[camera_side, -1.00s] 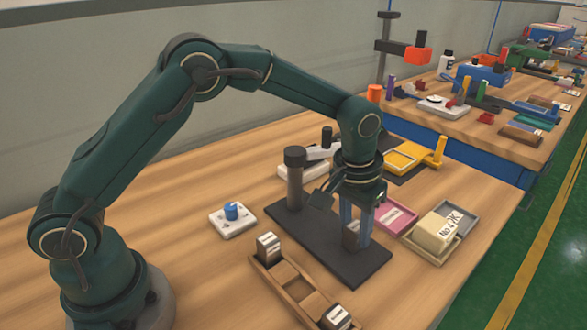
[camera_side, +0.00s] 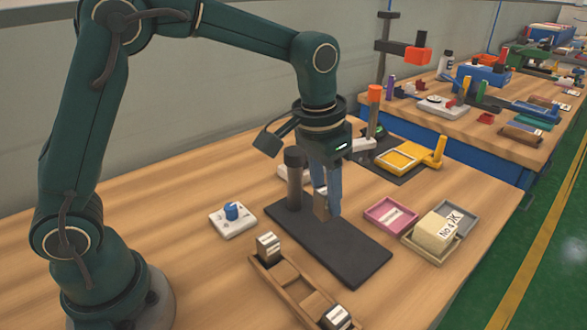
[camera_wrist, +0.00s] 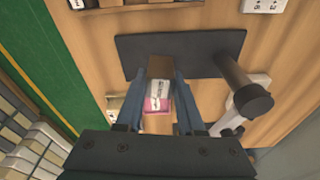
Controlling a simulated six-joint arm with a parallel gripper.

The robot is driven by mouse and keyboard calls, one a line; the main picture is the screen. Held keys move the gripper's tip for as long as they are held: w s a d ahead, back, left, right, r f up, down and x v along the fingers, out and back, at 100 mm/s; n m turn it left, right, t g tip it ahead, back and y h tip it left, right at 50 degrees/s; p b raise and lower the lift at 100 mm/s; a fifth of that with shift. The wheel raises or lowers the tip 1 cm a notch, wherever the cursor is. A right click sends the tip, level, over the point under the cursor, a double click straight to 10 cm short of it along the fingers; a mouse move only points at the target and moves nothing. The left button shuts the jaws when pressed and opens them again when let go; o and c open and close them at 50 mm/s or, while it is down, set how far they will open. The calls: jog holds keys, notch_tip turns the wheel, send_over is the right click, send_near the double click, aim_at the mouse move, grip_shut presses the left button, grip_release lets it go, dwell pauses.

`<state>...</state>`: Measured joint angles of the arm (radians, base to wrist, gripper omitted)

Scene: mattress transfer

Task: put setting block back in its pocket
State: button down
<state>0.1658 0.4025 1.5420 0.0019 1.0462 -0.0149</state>
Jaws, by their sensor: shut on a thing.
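My gripper (camera_side: 328,207) is shut on the setting block (camera_side: 320,204), a small brown block with a white label. The side view shows it above the dark base plate (camera_side: 345,250), in front of the grey post (camera_side: 294,180); one finger hides part of it. In the wrist view the block (camera_wrist: 159,67) sits between my fingertips (camera_wrist: 160,76), its white label facing the camera. The wooden rack (camera_side: 262,272) lies in front of the plate. It has a labelled block (camera_side: 268,245) at its far end, another (camera_side: 336,317) at its near end, and empty pockets between.
A white box with a blue knob (camera_side: 232,218) stands left of the plate. A pink tray (camera_side: 391,215) and a grey tray holding a yellow block (camera_side: 434,234) stand to the right. The post rises beside my gripper. Bare wood lies left of the rack.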

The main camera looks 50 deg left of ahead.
jog(key=s+a+r+n, duration=0.2)
jog(key=s+a, duration=0.6)
jog(key=s, duration=0.1)
jog(key=d+f, duration=0.2)
jog(key=d, duration=0.2)
jog(key=d+f, duration=0.2)
jog(key=d, duration=0.1)
jog(key=d+f, duration=0.3)
jog(key=d, duration=0.1)
jog(key=shift+w+d, duration=0.25)
jog(key=shift+d, duration=0.05)
jog(key=shift+f, duration=2.1)
jog(key=shift+f, duration=0.15)
jog(key=c, duration=0.5)
grip_release()
